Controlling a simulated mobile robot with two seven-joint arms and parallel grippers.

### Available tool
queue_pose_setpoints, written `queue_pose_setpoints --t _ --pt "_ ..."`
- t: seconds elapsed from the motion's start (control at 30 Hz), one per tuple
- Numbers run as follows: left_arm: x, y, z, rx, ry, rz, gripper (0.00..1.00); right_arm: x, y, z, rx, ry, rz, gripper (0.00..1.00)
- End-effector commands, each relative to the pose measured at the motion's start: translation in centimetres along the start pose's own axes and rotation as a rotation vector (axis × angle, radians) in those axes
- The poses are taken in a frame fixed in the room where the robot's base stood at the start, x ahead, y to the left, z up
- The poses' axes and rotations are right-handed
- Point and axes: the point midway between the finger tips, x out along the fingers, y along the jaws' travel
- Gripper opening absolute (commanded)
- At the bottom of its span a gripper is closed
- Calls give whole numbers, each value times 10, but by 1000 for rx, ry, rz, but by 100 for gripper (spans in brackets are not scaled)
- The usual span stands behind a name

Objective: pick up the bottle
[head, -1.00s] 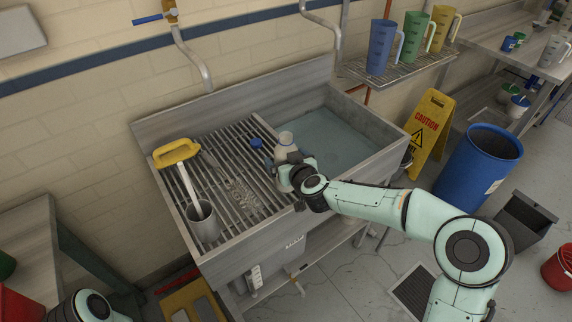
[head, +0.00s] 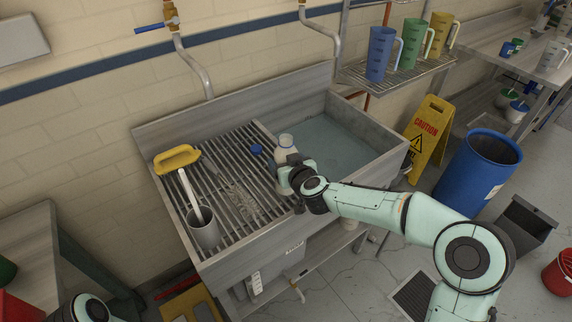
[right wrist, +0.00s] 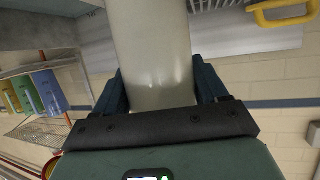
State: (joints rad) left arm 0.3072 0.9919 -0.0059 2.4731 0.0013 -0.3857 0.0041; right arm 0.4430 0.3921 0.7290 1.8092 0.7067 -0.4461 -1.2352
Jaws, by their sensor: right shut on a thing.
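The bottle (head: 285,150) is pale and whitish, and stands roughly upright at the divider between the slatted rack and the sink basin. My right gripper (head: 287,174) reaches it from the front right and is shut on its body. In the right wrist view the bottle (right wrist: 153,55) fills the middle, with the gripper's dark fingers (right wrist: 160,88) on both sides of it. The gripper and wrist hide the bottle's lower part in the head view, so I cannot tell whether it touches the rack. My left gripper is not in view.
A blue cap-like object (head: 256,149) lies on the slatted rack (head: 215,150) left of the bottle. The basin (head: 330,145) to the right looks clear.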

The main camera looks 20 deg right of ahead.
Motion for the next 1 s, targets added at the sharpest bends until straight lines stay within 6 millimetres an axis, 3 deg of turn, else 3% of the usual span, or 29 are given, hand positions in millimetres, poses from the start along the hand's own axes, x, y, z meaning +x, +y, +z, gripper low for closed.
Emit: queue_pose_setpoints --t 0.27,0.5,0.7,1.0 --pt "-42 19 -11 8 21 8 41 -29 -1 -76 -3 15 -1 33" --pt "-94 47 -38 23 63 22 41 -54 0 -141 -2 16 0 33" --pt "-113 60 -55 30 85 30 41 -66 -1 -164 -2 11 -1 33" --pt "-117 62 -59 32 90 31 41 -71 0 -171 0 4 0 33"
